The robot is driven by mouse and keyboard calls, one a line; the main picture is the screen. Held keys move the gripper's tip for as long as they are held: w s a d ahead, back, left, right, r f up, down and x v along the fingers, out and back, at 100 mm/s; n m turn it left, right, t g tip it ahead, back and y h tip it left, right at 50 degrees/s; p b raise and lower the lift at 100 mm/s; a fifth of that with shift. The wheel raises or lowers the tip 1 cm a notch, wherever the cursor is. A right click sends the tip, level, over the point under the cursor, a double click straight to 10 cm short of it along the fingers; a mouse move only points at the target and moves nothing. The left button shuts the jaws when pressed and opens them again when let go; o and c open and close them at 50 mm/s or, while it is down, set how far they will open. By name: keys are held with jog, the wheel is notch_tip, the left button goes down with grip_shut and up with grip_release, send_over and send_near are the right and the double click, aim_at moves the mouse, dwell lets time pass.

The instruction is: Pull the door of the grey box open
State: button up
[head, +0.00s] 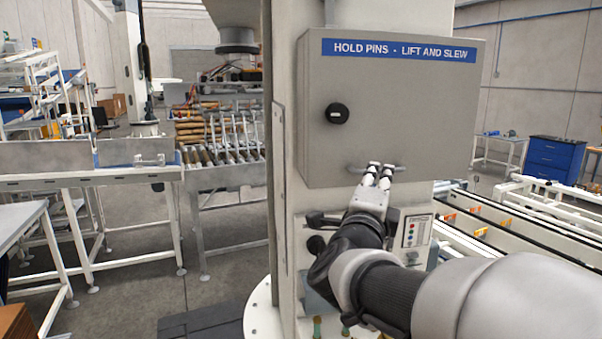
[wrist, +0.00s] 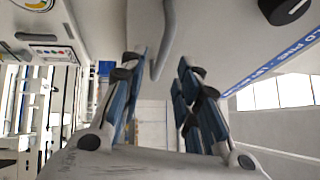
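The grey box (head: 430,110) is mounted on a pale column, and its door is closed. It has a blue label reading "HOLD PINS - LIFT AND SLEW", a black knob (head: 337,113) and a grey bar handle (head: 396,167) low on the door. My gripper (head: 376,173) is at the handle, its fingers overlapping the bar. In the wrist view my gripper (wrist: 161,62) is open, with the handle (wrist: 168,35) showing in the gap between the fingertips. The fingers stand apart from the bar on both sides. The knob is at the top right there (wrist: 288,8).
A small control panel (head: 416,232) with buttons sits below the box, close to my wrist. A roller conveyor (head: 222,172) and metal tables stand to the left. Rails (head: 500,222) and a blue cabinet (head: 554,158) are on the right. Open floor lies left of the column.

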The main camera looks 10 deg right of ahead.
aim_at(381, 172)
jog(key=shift+x, duration=2.05)
jog(key=shift+c, duration=0.2)
grip_shut()
